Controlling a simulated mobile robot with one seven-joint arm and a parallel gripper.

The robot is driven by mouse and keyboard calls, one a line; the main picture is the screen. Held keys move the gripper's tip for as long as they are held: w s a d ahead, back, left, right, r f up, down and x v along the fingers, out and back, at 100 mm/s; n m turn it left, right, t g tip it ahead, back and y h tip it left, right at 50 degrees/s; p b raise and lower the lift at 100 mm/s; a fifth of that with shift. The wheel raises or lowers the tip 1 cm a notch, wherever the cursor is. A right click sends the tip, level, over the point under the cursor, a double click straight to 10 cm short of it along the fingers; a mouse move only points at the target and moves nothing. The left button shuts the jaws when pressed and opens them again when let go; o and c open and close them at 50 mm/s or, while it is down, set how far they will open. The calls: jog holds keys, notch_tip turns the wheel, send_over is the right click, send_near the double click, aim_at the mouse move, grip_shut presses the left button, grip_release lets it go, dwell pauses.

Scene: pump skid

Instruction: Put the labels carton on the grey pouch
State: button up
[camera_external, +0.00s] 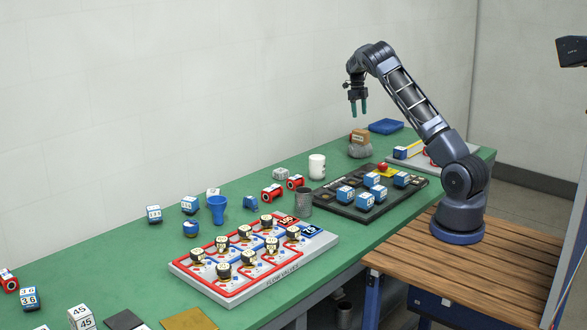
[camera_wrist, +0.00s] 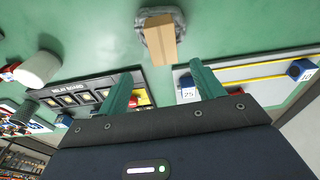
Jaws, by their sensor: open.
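The labels carton (camera_external: 359,135), a small brown box, rests on top of the grey pouch (camera_external: 360,152) near the back edge of the green table. In the wrist view the carton (camera_wrist: 159,40) lies over the middle of the pouch (camera_wrist: 178,16), whose grey edges show around it. My gripper (camera_external: 358,106) is above the carton, clear of it, pointing down. In the wrist view my gripper (camera_wrist: 160,82) has its two green fingers spread apart with nothing between them. The carton's print is too small to read.
A white cup (camera_external: 317,167) stands left of the pouch, and a blue tray (camera_external: 386,127) lies behind it to the right. A dark relay board (camera_external: 340,208) with several blue cubes is in front. A grey board (camera_external: 255,290) with several knobs lies farther left.

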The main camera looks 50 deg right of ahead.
jog(key=s+a+r+n+t+y, duration=0.1)
jog(key=s+a+r+n+t, duration=0.1)
jog(key=s+a+r+n, duration=0.85)
jog(key=s+a+r+n+t+y, duration=0.1)
jog(key=s+a+r+n, duration=0.7)
jog(key=s+a+r, duration=0.6)
jog(key=s+a+f+n+t+h, duration=0.1)
jog(key=s+a+f+n, duration=0.2)
jog(key=s+a+n, duration=0.5)
jog(key=s+a+f+n+t+h, duration=0.1)
jog(key=s+a+f+n, duration=0.3)
jog(key=s+a+n, duration=0.5)
jog(key=s+a+t, duration=0.1)
jog(key=s+a, duration=0.1)
jog(key=s, duration=0.6)
jog(key=shift+s, duration=0.2)
